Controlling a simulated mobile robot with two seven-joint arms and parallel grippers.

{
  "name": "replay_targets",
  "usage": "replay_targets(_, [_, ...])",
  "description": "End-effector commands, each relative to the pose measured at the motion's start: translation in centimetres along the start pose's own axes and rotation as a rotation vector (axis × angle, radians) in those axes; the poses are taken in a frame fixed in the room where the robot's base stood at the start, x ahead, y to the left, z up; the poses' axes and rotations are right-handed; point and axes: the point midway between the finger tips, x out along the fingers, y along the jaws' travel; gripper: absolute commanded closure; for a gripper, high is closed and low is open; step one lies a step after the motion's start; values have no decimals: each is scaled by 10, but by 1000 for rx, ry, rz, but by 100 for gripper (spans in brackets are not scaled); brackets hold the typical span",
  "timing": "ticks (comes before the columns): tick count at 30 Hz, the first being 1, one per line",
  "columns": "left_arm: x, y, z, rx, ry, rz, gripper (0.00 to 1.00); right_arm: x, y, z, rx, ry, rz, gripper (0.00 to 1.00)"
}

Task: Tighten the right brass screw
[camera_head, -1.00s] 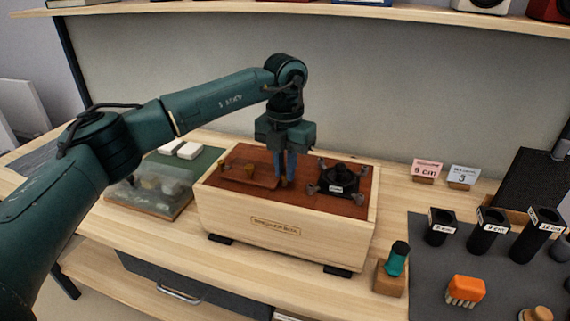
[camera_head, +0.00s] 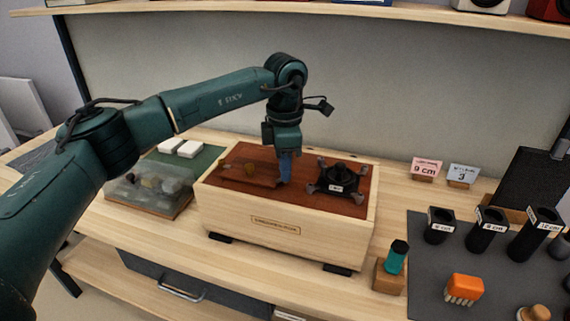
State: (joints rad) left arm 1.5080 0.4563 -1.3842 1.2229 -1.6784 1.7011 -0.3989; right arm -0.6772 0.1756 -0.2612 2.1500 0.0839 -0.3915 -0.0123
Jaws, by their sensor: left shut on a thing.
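The wooden speaker box (camera_head: 325,235) stands on the bench with a reddish-brown top. A thin brown panel lies on the left part of that top, with a small brass screw (camera_head: 224,168) standing at its left end. My left gripper (camera_head: 285,181) points straight down at the panel's right end. Its blue fingers are shut on the right brass screw, which they hide almost wholly in this view. How deep that screw sits cannot be seen. My right gripper is not in view.
A black speaker driver (camera_head: 337,180) with knobs around it sits close right of my fingers. A clear-lidded case (camera_head: 150,190) is left of the box. A teal-handled tool (camera_head: 397,257) stands in a wooden block at right, near black tubes (camera_head: 439,226) and an orange item (camera_head: 464,290).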

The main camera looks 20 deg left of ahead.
Motion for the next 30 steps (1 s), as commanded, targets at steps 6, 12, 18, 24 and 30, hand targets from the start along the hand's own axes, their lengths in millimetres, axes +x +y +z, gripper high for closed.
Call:
replay_targets(6, [-1,0,0,204,-3,2,100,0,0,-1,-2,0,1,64])
replay_targets(12, [-1,0,0,393,-2,3,100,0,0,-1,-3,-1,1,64])
replay_targets(18, [-1,0,0,569,-2,3,100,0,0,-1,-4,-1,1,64])
replay_targets(24, [-1,1,0,708,-2,3,100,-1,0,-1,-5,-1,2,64])
replay_targets(30, [-1,1,0,802,-2,4,100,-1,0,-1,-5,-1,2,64])
